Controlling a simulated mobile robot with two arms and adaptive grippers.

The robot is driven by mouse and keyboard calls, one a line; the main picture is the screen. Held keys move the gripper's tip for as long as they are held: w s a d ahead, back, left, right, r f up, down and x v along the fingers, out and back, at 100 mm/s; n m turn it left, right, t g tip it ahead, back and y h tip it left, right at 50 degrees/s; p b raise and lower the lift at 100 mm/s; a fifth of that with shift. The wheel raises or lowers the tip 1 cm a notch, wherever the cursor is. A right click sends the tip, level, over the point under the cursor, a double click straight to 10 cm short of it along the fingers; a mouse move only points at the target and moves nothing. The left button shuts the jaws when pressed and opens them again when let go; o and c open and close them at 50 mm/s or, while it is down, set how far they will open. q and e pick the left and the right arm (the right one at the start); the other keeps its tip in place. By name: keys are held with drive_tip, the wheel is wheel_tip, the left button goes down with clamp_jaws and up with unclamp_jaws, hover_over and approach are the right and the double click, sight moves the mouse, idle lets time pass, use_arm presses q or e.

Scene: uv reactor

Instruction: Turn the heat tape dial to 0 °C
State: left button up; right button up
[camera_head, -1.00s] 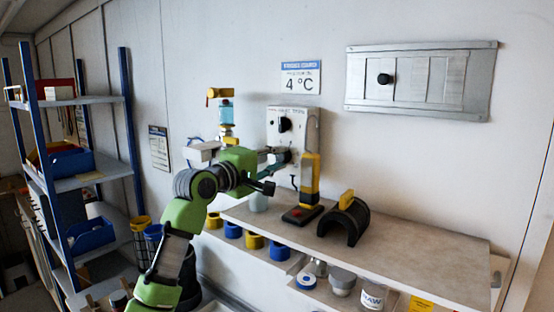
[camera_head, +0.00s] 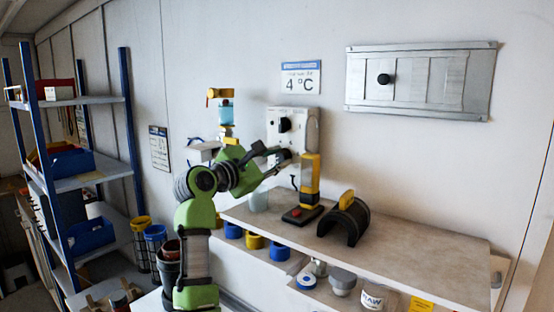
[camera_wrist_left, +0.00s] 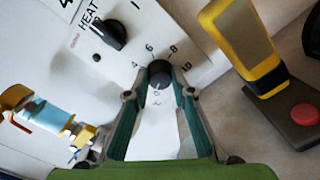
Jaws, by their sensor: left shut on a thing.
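The heat tape control panel is a white box (camera_head: 274,118) on the wall above the bench. In the left wrist view its plate (camera_wrist_left: 165,25) carries the word HEAT, a black upper switch knob (camera_wrist_left: 110,34) and a lower round black dial (camera_wrist_left: 159,73) with numbers around it. The upper knob also shows in the head view (camera_head: 285,125). My left gripper (camera_wrist_left: 159,92) reaches the lower dial, its two fingers on either side of it, shut on it. In the head view the gripper (camera_head: 284,157) covers the dial. The dial's exact setting is unclear. My right gripper is not in view.
A yellow and black handheld device (camera_head: 310,175) stands on a base with a red button, right of the panel. A black arched piece (camera_head: 343,222) sits on the bench (camera_head: 430,250). A blue-and-yellow valve assembly (camera_head: 227,112) is left of the panel. The bench's right part is clear.

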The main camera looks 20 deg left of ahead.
use_arm(q)
drive_tip(key=shift+n, duration=1.1)
drive_tip(key=o, duration=1.1)
drive_tip(key=shift+a, duration=0.15)
drive_tip(key=shift+o, duration=0.2)
drive_tip(key=v, duration=1.2)
